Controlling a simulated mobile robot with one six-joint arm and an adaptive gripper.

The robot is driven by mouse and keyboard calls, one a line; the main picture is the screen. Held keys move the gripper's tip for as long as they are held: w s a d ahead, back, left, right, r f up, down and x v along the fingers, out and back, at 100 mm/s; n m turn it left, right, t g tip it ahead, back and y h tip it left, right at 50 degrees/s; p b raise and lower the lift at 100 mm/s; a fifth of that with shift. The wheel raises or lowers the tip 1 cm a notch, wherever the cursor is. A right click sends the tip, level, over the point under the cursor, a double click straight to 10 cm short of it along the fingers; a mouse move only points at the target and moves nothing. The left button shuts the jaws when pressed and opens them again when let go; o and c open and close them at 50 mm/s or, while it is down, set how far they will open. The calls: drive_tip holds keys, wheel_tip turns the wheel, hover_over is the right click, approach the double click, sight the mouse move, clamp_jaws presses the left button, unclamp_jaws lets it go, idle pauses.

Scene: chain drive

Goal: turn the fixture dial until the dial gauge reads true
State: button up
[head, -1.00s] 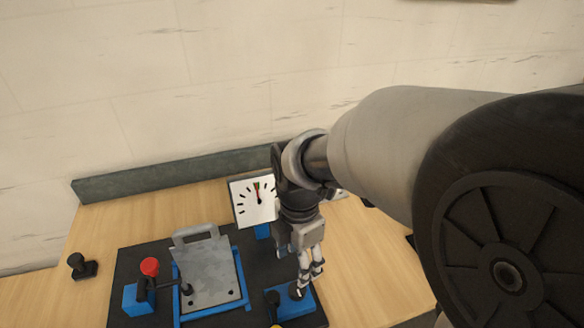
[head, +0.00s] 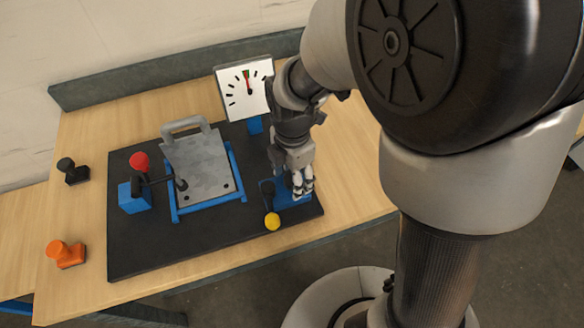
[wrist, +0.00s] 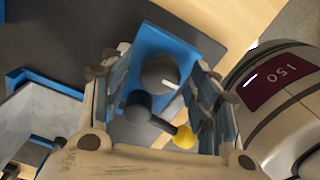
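The dial gauge (head: 237,100) is a white square face with black ticks and a small green mark near the top. Its red needle points almost straight up, at or close to the green mark; I cannot tell the exact reading. The fixture dial (wrist: 159,71) is a dark round knob with a white line, on a blue base (wrist: 190,42). My gripper (wrist: 162,84) is open, pointing down, with a finger on each side of the dial and visible gaps between. In the head view my gripper (head: 301,190) hides the dial.
A lever with a yellow knob (head: 272,221) stands close beside my gripper. A grey plate (head: 200,165) sits in a blue frame, with a red-knobbed clamp (head: 139,162) to its left. Black (head: 73,171) and orange (head: 67,254) pieces lie on the wooden table.

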drive_tip(key=c, duration=1.1)
drive_tip(key=shift+o, duration=0.2)
drive_tip(key=shift+m, duration=0.4)
drive_tip(key=m+p, duration=0.2)
drive_tip(key=m, duration=0.1)
drive_tip(key=shift+r, duration=0.1)
drive_tip(key=shift+m+p, duration=0.55)
drive_tip(key=shift+m, duration=1.55)
drive_tip(key=o, duration=1.1)
drive_tip(key=shift+c, duration=0.2)
